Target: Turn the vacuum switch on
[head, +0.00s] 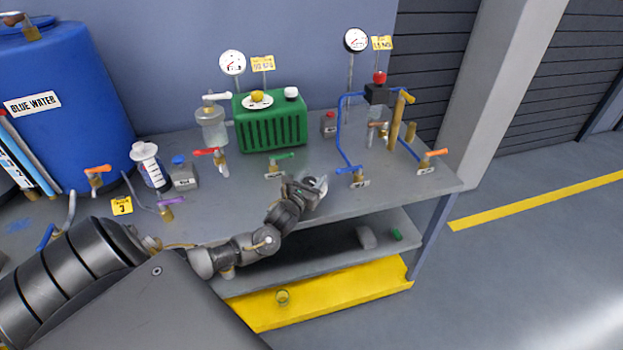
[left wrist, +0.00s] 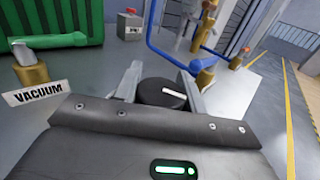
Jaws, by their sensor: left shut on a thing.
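A round black knob (left wrist: 161,93) with a white pointer line shows in the left wrist view. My left gripper (left wrist: 160,88) is shut on it, one finger on each side. The pointer lies nearly crosswise between the fingers. In the head view my left gripper (head: 317,187) is low over the front part of the bench, and the knob cannot be made out there. A VACUUM label (left wrist: 36,92) stands left of the gripper, by a brass valve with a green handle (left wrist: 45,44). This green handle also shows in the head view (head: 281,156). My right gripper is not in view.
A blue-handled valve (head: 350,170) and blue pipe (head: 340,130) stand close right of the gripper. A green ribbed unit (head: 271,122) stands behind. A red-handled valve (head: 208,153) and an orange-handled valve (head: 432,154) stand farther off. The bench's right edge is near.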

